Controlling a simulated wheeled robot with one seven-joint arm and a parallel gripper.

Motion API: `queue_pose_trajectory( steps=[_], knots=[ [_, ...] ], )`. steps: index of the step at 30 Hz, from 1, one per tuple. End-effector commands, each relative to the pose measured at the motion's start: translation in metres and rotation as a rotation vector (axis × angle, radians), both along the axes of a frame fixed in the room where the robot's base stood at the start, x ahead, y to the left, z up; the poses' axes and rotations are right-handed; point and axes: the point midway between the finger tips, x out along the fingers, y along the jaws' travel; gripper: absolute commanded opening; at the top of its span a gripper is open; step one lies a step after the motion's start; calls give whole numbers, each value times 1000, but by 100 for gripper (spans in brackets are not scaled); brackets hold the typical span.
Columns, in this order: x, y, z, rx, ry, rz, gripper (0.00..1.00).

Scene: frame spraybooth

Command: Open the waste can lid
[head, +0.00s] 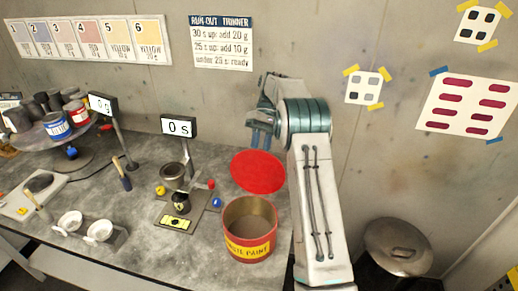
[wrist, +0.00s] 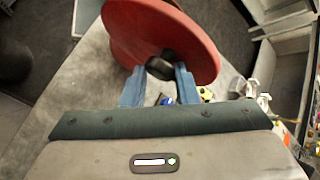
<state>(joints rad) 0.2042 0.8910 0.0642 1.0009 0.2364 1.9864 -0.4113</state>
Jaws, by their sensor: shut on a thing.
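The waste can (head: 250,246) is red with a yellow "waste paint" label and stands on the bench. Its top is open and I see its inside. The round red lid (head: 258,172) is off the can, held tilted above and behind its rim. In the wrist view the lid (wrist: 185,25) has a black knob (wrist: 160,68) between my blue fingers. My gripper (head: 262,138) is shut on that knob; it also shows in the wrist view (wrist: 160,75). The lid hides part of what lies beyond it in the wrist view.
A turntable with tins (head: 58,124) is at the far left. A grey lidded bin (head: 398,247) stands to the right, off the bench.

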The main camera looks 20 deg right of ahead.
Motion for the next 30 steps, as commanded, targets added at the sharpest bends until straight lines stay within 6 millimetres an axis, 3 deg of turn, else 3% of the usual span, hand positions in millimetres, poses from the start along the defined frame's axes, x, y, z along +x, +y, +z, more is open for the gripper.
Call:
queue_pose_trajectory(
  steps=[1,5,6,8,19,30],
  knots=[
    [-3,-6,-15,-15,23,-4,0],
    [-3,-6,-15,-14,23,-3,0],
    [-3,-6,-15,-15,22,-3,39],
    [-3,-5,-15,-14,22,-2,50],
    [-2,3,-14,-10,22,9,50],
    [-2,-2,-12,-11,22,17,50]
  ],
)
